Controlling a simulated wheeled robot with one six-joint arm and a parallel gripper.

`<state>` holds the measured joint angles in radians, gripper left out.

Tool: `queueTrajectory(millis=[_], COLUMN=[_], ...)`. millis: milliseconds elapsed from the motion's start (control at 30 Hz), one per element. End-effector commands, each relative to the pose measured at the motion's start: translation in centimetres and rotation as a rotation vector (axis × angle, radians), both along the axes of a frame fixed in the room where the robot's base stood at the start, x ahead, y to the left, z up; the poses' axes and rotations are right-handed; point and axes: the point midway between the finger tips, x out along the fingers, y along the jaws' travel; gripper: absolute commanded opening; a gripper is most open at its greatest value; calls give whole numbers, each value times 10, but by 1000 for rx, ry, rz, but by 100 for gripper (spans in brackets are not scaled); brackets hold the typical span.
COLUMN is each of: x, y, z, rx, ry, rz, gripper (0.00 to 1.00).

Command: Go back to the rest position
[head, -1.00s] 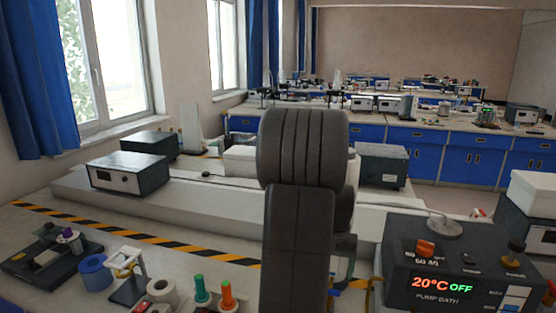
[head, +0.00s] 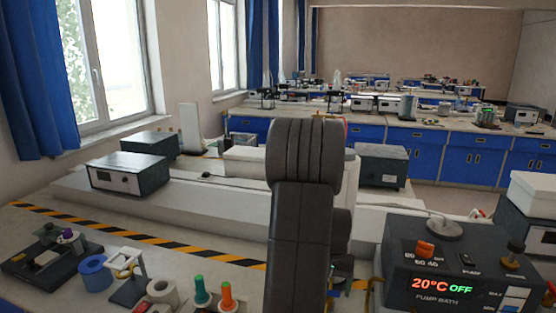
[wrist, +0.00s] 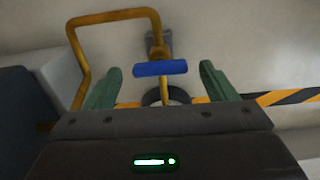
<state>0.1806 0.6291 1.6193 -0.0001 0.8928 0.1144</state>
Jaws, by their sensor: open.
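My gripper (wrist: 160,67) shows in the wrist view with its two green fingers spread apart and nothing held between them. A blue bar (wrist: 148,69) on a yellow bent pipe (wrist: 78,50) shows beyond and between the fingertips. I cannot tell its exact distance from them. In the head view my dark arm stands upright in the middle and hides most of the gripper area. The pump bath (head: 440,262), a dark box whose display reads 20°C OFF, stands to the right of my arm.
Small lab items, including a blue tape roll (head: 95,272), a green-topped spool (head: 201,290) and an orange-topped spool (head: 226,296), stand at the lower left. Striped tape (head: 150,238) crosses the bench. A dark instrument box (head: 128,174) sits on the raised ledge behind.

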Motion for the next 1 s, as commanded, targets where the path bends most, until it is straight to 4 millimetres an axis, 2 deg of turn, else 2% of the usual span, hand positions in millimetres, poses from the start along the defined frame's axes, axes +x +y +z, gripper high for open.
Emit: queueTrajectory(millis=[33,100,1000], x=[-1,0,0], y=[0,0,0], z=[-11,-5,-4], rx=[1,0,0], ry=[6,0,2], rz=[1,64,786], gripper=[78,78,78])
